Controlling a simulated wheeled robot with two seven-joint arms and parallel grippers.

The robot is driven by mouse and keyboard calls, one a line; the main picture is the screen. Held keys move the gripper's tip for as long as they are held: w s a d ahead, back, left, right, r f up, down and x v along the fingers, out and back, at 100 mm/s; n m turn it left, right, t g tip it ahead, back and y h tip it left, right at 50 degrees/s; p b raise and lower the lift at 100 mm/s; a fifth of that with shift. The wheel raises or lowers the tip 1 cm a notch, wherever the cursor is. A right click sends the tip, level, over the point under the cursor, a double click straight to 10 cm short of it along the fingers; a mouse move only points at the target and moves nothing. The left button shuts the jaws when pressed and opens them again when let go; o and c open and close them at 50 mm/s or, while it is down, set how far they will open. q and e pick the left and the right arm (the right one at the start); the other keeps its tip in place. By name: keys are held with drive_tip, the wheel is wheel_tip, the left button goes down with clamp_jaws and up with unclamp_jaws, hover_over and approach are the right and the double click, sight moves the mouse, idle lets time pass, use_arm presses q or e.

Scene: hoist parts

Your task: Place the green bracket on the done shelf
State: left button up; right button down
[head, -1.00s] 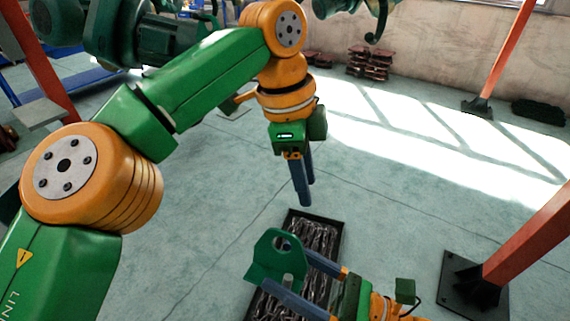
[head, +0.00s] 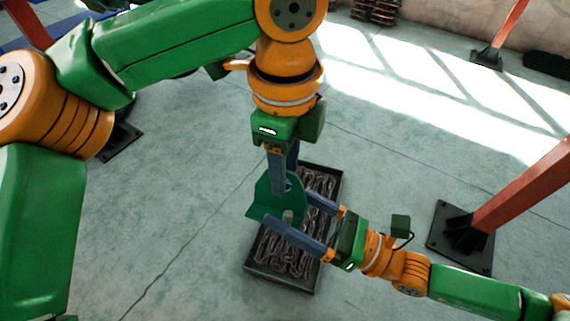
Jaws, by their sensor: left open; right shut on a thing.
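The green bracket (head: 266,202) is in the middle of the head view, above a black tray of chain. My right gripper (head: 288,206) comes in from the right and is shut on the bracket, with its blue fingers on either side of it. My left gripper (head: 284,182) points down from above, its blue fingers open at the bracket's upper part. One left finger overlaps the bracket in the picture; whether it touches cannot be told. The done shelf is not identifiable in view.
The black tray (head: 318,291) holding dark chain lies on the floor below the grippers. An orange post (head: 518,187) on a black base plate stands at the right. Another orange post (head: 503,35) is farther back. The pale floor around is mostly clear.

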use_arm(q)
drive_tip(key=shift+f, duration=0.5)
drive_tip(key=c, duration=0.6)
clamp_jaws()
drive_tip(key=shift+w+d+r, duration=0.1)
use_arm(e)
drive_tip(key=shift+s+r, duration=0.1)
drive_tip(key=shift+s, duration=0.05)
unclamp_jaws()
